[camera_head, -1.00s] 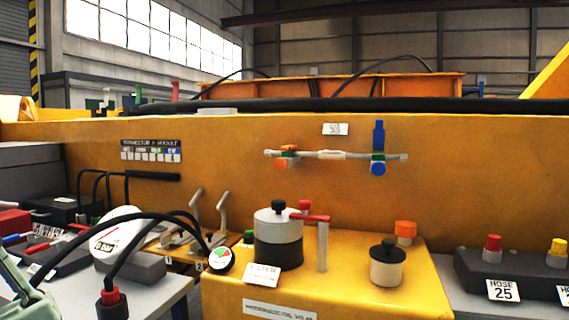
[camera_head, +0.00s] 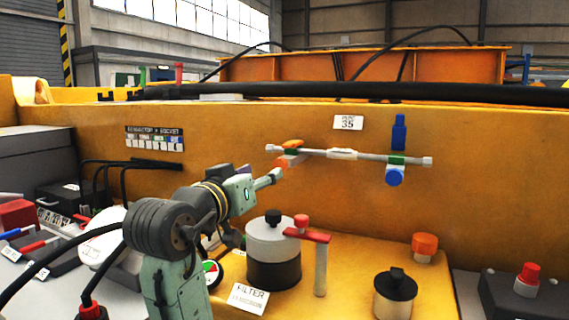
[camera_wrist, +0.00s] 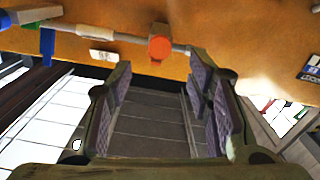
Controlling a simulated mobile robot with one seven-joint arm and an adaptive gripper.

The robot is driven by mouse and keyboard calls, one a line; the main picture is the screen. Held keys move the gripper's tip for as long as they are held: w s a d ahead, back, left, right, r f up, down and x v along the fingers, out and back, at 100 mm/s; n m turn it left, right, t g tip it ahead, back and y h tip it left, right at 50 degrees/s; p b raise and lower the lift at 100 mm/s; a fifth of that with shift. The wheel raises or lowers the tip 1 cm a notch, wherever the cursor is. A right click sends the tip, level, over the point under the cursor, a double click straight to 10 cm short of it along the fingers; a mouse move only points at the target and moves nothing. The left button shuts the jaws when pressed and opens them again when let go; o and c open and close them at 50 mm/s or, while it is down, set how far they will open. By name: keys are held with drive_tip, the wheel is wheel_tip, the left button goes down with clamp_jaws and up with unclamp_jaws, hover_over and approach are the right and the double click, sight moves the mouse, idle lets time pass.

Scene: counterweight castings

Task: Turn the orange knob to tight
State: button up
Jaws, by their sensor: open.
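The orange knob (camera_head: 281,163) is on the left part of a thin horizontal pipe (camera_head: 343,154) in front of the yellow wall. The wrist view shows it as a round orange face (camera_wrist: 160,47). My gripper (camera_head: 275,176) reaches up to it from the lower left. In the wrist view my gripper (camera_wrist: 159,67) is open, and the knob appears between and just beyond the fingertips. I cannot tell whether a finger touches it. An orange piece (camera_head: 293,144) and a green part sit just above the knob. No tight mark is readable.
A blue knob (camera_head: 394,178) hangs on the pipe's right part, under a blue handle (camera_head: 399,132). A tag reading 35 (camera_head: 348,122) is above the pipe. Below stand a filter canister (camera_head: 273,252), a red-handled lever (camera_head: 320,262) and another orange cap (camera_head: 425,244) on a yellow block.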

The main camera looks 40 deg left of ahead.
sight(279, 166)
drive_tip(key=p+x, duration=0.1)
drive_tip(key=x, duration=0.7)
drive_tip(key=shift+w+p, duration=0.1)
drive_tip(key=shift+p, duration=0.25)
clamp_jaws()
